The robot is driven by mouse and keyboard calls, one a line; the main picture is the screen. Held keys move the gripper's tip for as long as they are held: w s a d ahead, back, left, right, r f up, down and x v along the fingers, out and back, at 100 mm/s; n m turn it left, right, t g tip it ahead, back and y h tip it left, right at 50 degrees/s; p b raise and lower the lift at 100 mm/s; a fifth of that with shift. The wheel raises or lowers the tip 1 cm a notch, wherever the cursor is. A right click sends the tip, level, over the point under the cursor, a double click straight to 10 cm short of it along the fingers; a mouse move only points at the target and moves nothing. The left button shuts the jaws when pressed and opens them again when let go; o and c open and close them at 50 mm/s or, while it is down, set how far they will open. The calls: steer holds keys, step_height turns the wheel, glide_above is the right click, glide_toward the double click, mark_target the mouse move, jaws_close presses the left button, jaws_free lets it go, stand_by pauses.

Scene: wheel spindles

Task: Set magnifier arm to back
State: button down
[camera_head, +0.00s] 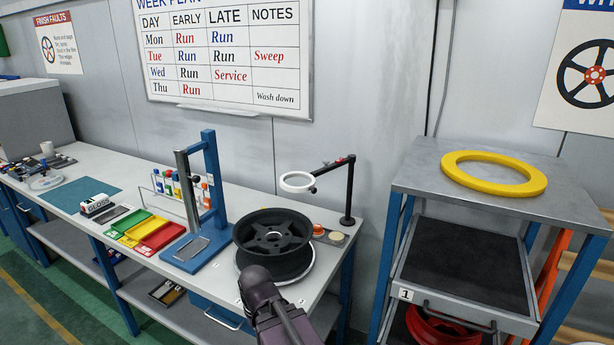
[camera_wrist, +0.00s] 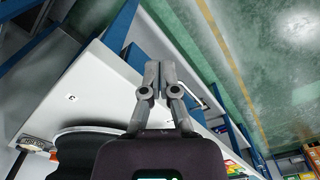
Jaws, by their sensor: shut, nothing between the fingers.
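The magnifier has a white ring head (camera_head: 297,181) on a thin black arm (camera_head: 330,168) with a small red part near its top joint. The arm reaches left from an upright black post (camera_head: 348,195) at the bench's right end, and the ring hangs behind and above the dark wheel (camera_head: 273,240). The magnifier does not show in the wrist view. My gripper (camera_wrist: 160,72) is shut and empty, fingers together, beyond the bench's front edge. In the head view my wrist is in front of the wheel, well short of the magnifier, and the fingertips cannot be made out.
The dark wheel rests on a pale round base on the bench (camera_head: 225,285). A blue stand (camera_head: 211,180), colored trays (camera_head: 160,236) and bottles are to its left. A shelf unit (camera_head: 480,195) with a yellow ring (camera_head: 493,157) stands right, across a gap.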

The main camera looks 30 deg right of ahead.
steer(key=c, duration=0.9)
jaws_free()
steer(key=shift+w+d, duration=0.1)
steer(key=o, duration=0.5)
steer(key=shift+w+d+r+n+t+h, duration=0.15)
steer(key=shift+w+d+h, duration=0.05)
steer(key=shift+w+d, duration=0.2)
steer(key=shift+w+d+r+n+t+h, duration=0.2)
steer(key=shift+w+d, duration=0.1)
steer(key=shift+d, duration=0.2)
steer(key=w+d+h, duration=0.1)
steer(key=d, duration=0.1)
steer(key=w+d+r+n+t+h+p, duration=0.1)
steer(key=w+d, duration=0.1)
steer(key=d, duration=0.1)
steer(key=w+d+r+n+t, duration=0.1)
steer(key=w+d, duration=0.1)
steer(key=shift+d+r+h+p, duration=0.25)
steer(key=shift+h+p, duration=0.1)
steer(key=shift+h, duration=0.05)
steer(key=w+d+r+n+t+h+p, duration=0.2)
steer(key=w+d+r+n+t, duration=0.4)
steer(key=d+r+n, duration=0.5)
steer(key=w+d+r+n+t+h+p, duration=0.2)
steer(key=w+d+r+n+t+p, duration=0.2)
steer(key=n, duration=1.2)
steer(key=shift+w+d+r+n+t+h, duration=0.4)
steer(key=shift+w+d+r+t, duration=1.15)
steer(key=shift+w+d+r, duration=2.25)
